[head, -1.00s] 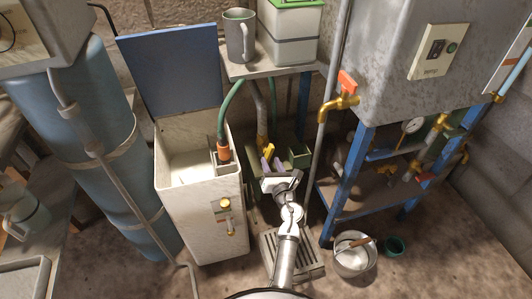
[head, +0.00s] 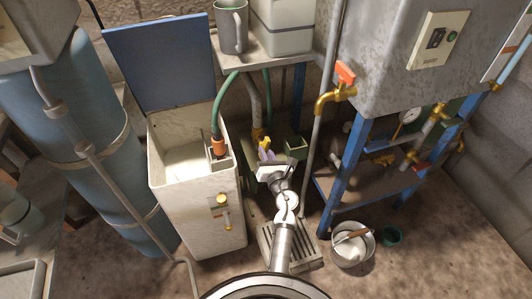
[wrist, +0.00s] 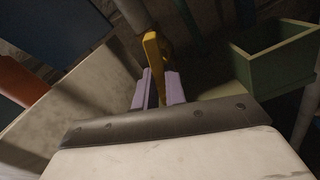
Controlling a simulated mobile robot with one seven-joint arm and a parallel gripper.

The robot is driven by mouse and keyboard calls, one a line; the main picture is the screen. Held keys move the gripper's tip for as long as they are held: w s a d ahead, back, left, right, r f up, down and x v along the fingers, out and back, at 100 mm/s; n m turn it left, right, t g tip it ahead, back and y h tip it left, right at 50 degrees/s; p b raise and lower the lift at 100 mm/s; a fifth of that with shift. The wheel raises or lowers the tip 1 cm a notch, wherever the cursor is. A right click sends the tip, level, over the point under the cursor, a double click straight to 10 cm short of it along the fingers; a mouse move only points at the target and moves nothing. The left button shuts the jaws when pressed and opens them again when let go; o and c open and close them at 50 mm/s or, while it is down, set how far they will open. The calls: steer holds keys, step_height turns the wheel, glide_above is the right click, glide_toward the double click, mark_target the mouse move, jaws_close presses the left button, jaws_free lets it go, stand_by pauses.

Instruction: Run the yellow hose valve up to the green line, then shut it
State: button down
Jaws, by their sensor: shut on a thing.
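In the wrist view the yellow lever (wrist: 152,52) runs down between the two lilac fingers. My gripper (head: 266,157) is shut on it, and both fingers show in the wrist view (wrist: 158,88). The valve body is mostly in shadow. A green hose (head: 219,100) drops to an orange fitting (head: 219,147) at the rim of the open white tank (head: 194,213). I cannot make out a green line in either view, nor the liquid level clearly.
A dark green open box (wrist: 275,58) is close right of the fingers. The tank's raised blue lid (head: 160,58) stands at the left. A blue-framed stand (head: 345,180) is at the right, with a white bucket (head: 351,250) on the floor before it.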

steer(key=shift+r+m+p, duration=0.2)
steer(key=shift+m+p, duration=5.85)
steer(key=shift+m, duration=1.35)
steer(key=c, duration=1.5)
jaws_free()
steer(key=shift+f, duration=0.1)
steer(key=shift+o, duration=0.2)
